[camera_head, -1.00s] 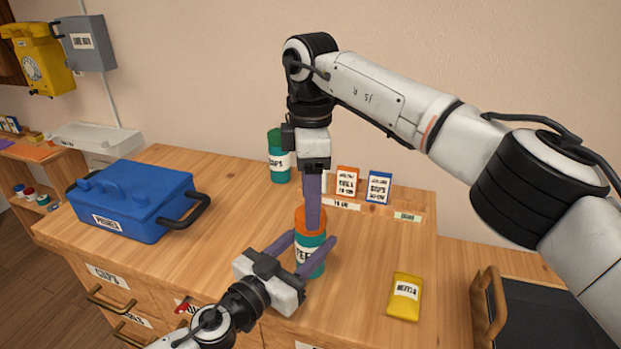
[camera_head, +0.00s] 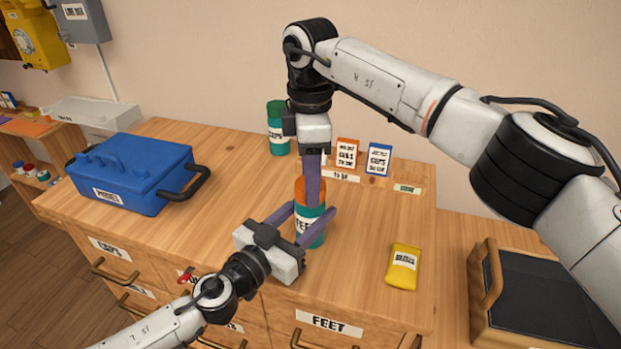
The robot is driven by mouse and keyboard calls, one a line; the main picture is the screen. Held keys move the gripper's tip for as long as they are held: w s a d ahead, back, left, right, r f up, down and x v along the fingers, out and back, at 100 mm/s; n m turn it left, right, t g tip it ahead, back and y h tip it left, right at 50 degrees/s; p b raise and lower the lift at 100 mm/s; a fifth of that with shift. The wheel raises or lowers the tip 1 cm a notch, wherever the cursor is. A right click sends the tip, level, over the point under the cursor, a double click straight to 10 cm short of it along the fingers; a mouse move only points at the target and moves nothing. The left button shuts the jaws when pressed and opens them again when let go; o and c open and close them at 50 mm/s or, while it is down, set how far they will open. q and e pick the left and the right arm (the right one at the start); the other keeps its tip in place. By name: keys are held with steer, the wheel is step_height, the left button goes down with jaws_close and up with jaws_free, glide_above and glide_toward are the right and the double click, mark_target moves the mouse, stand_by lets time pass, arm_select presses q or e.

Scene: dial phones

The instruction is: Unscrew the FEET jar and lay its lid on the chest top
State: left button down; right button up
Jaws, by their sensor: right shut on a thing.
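The FEET jar (camera_head: 308,238) is a green jar with a white label, standing upright on the wooden chest top (camera_head: 225,215). Its orange lid (camera_head: 299,192) is on the jar. My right gripper (camera_head: 313,195) points straight down from above and is shut on the lid; its purple finger hides part of the lid and jar. My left gripper (camera_head: 309,214) reaches in from the lower left, with one purple finger on each side of the jar body, closed on it. Its far fingertip is partly hidden behind the jar.
A blue case (camera_head: 135,175) sits at the left of the chest top. Behind stand a green jar (camera_head: 277,130) and orange (camera_head: 346,154) and blue (camera_head: 378,158) cards. A yellow packet (camera_head: 403,267) lies at right. Bare wood lies between case and jar.

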steer(key=n, duration=1.3)
steer(key=shift+r+n, duration=0.1)
steer(key=shift+n, duration=0.2)
steer(key=n, duration=1.2)
steer(key=shift+n, duration=0.4)
steer(key=n, duration=1.2)
steer(key=shift+n, duration=0.3)
steer(key=n, duration=0.4)
